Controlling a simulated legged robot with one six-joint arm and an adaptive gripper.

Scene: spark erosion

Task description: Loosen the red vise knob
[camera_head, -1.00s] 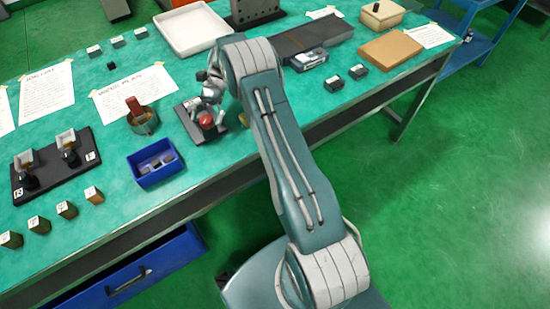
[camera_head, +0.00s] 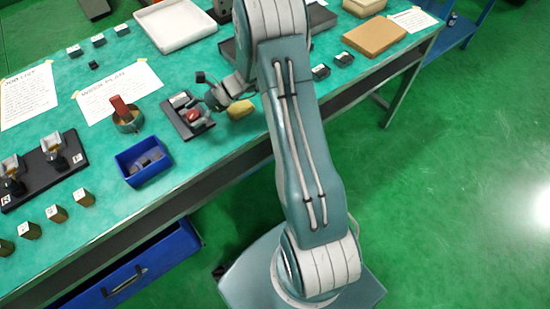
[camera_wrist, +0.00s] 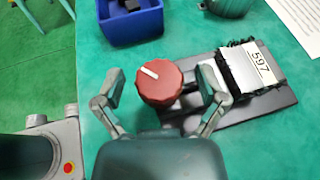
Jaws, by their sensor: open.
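The red vise knob (camera_wrist: 159,82) shows in the wrist view, round and ridged, with a white mark on its top pointing up and left. My gripper (camera_wrist: 161,90) is open, one finger on each side of the knob. A gap shows at the left finger; whether the right finger touches cannot be told. In the head view my gripper (camera_head: 208,103) is beside the vise.
A blue bin (camera_head: 143,161) stands near the vise, and a round holder (camera_head: 129,121) lies beyond it. A yellow object (camera_head: 240,109) is close to my gripper. A dark fixture (camera_head: 45,169) and several small blocks stand at left. Papers lie behind.

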